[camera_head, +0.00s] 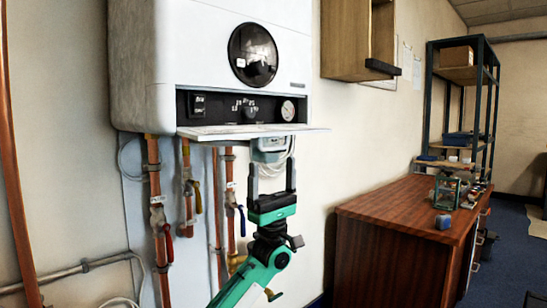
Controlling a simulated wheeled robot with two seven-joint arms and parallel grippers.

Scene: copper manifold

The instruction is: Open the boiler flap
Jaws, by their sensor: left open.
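The white boiler (225,45) hangs on the wall at the upper left. Its flap (225,132) is folded down and stands out roughly level from the boiler's lower edge. The dark control panel above it is exposed, with a switch, a knob and a round gauge. My left gripper (272,172) is below the right part of the flap, fingers pointing up, open with nothing visible between them. The fingertips appear a little under the flap; I cannot tell whether they touch anything. My right gripper is not in view.
Copper pipes (155,190) with red, yellow and blue valve handles run down the wall left of my left arm. A pale box (268,147) with a cable sits under the flap. A wooden cabinet (345,40), a brown workbench (385,210) and a shelf rack (430,100) are right.

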